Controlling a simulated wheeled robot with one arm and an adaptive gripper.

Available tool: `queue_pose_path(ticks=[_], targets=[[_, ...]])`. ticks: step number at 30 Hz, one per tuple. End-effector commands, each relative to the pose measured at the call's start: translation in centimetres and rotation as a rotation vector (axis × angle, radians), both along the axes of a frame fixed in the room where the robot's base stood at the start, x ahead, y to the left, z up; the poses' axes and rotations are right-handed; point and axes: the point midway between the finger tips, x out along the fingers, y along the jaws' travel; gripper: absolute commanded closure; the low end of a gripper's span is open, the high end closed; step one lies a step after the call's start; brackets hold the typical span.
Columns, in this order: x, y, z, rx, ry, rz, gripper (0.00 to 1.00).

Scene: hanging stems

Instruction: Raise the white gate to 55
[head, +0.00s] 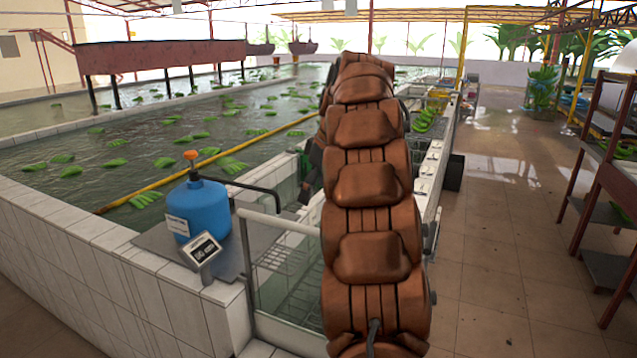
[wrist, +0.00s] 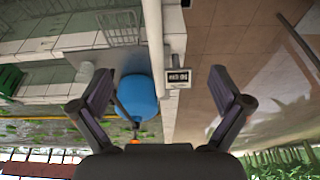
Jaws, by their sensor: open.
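A pale-framed gate with a clear panel (head: 285,285) stands at the near corner of the tiled pool in the head view; my arm covers its right part. A pale upright bar (wrist: 154,40) in the wrist view may be its frame edge, but I cannot tell. A small white display (head: 203,249) sits left of the gate; its digits are too small to read surely. It also shows in the wrist view (wrist: 177,78). My gripper (wrist: 160,70) is open and empty, its fingers spread apart. The head view does not show it clearly.
A blue tank (head: 197,208) with an orange knob stands on the pool ledge beside the display, with a dark pipe curving right. Green banana bunches (head: 230,165) float in the pool. A dark red rack (head: 605,190) stands right; the tiled floor (head: 500,270) between is clear.

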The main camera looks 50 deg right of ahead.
Motion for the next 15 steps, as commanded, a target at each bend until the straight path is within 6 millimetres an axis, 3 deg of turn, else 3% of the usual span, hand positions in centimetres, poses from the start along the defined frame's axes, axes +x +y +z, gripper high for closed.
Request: queue_pose_path(ticks=[8,15], targets=[[-0.1,-1.0,-0.2,-0.007,-0.007,0.014,0.0],[0.4,-0.8,-2.0,-0.006,-0.006,0.013,0.0]])
